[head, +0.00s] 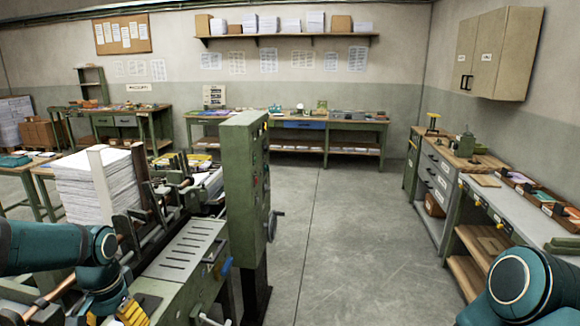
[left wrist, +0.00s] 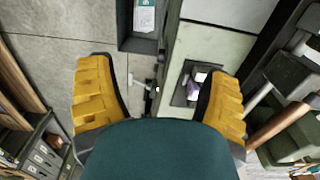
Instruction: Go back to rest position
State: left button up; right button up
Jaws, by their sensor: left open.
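My left arm (head: 45,248) comes in from the left, beside the green machine with a slotted metal plate (head: 182,248). My left gripper (head: 131,312) shows only in part at the bottom edge, with yellow finger pads. In the left wrist view the left gripper (left wrist: 160,68) has its two yellow fingers wide apart, with nothing between them. Machine parts and the floor show beyond it. My right arm (head: 525,285) shows only as a teal joint at the bottom right. The right gripper is out of view.
A tall paper stack (head: 85,188) stands on the machine near my left arm. The machine's upright green control panel (head: 246,175) rises in the middle. A workbench with trays (head: 520,225) lines the right. The grey floor (head: 350,235) between is clear.

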pick_arm(q)
jog(key=w+d+f+h, duration=0.2)
jog(key=d+f, duration=1)
jog(key=f, duration=0.3)
jog(key=s+d+f+n+t+h, duration=0.1)
jog(key=s+d+f, duration=0.4)
jog(key=d+f, duration=0.1)
jog(key=s+d+f+n+t+h+b, duration=0.1)
jog(key=s+d+f+n, duration=0.1)
jog(key=s+d+f, duration=0.3)
jog(key=d+f, duration=0.2)
jog(key=d, duration=0.2)
jog(key=shift+s+f, duration=0.2)
jog(key=shift+f, duration=0.05)
jog(key=c, duration=0.6)
jog(key=shift+o, duration=0.2)
jog(key=shift+s, duration=0.1)
